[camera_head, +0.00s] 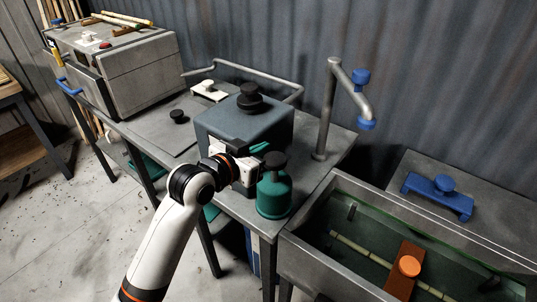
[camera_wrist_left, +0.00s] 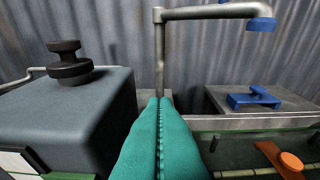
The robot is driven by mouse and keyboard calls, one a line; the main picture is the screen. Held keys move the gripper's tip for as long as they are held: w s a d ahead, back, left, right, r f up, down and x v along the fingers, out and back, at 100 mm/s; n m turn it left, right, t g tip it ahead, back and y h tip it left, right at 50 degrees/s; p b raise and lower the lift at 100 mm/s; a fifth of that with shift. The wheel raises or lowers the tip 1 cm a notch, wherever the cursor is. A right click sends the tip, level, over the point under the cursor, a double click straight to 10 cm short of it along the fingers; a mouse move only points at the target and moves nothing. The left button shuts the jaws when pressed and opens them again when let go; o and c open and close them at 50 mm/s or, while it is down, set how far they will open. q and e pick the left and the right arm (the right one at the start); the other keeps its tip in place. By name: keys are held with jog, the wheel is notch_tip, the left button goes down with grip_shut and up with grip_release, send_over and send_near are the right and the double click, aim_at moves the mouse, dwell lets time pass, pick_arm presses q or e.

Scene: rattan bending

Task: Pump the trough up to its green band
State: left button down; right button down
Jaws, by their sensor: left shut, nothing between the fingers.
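The trough (camera_head: 345,196) is a grey metal basin at the right, with a green band (camera_head: 432,239) along its inner far wall. It also shows at the right of the left wrist view (camera_wrist_left: 222,172). A bent grey pipe (camera_head: 328,112) with blue ends stands upright behind the trough's left end; it is straight ahead in the left wrist view (camera_wrist_left: 159,55). My left gripper (camera_head: 262,150) is beside the right front of a grey box, above a green canister (camera_head: 273,196). Its teal fingers (camera_wrist_left: 163,100) are shut and empty, apart from the pipe. My right gripper is out of view.
The grey box (camera_head: 262,122) with a black knob stands close left of my fingers. A cane (camera_head: 360,247) and a brown block with an orange knob (camera_head: 409,265) are in the trough. A blue handled piece (camera_head: 440,197) lies behind it. A large grey chest (camera_head: 130,75) stands far left.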

aim_at(269, 164)
pick_arm(q)
jog(key=x, duration=0.3)
jog(key=shift+w+d+p, duration=0.3)
jog(key=shift+w, duration=0.05)
notch_tip(269, 164, down, 3)
jog(key=shift+s+a+r, duration=0.1)
jog(key=shift+a, duration=0.05)
jog(key=shift+s+f+p, duration=0.1)
jog(key=shift+f+p, duration=0.2)
jog(key=shift+f, duration=0.35)
jog(key=shift+f, duration=0.35)
notch_tip(269, 164, down, 5)
jog(key=b, duration=0.2)
jog(key=shift+f+b, duration=0.1)
jog(key=shift+b, duration=0.25)
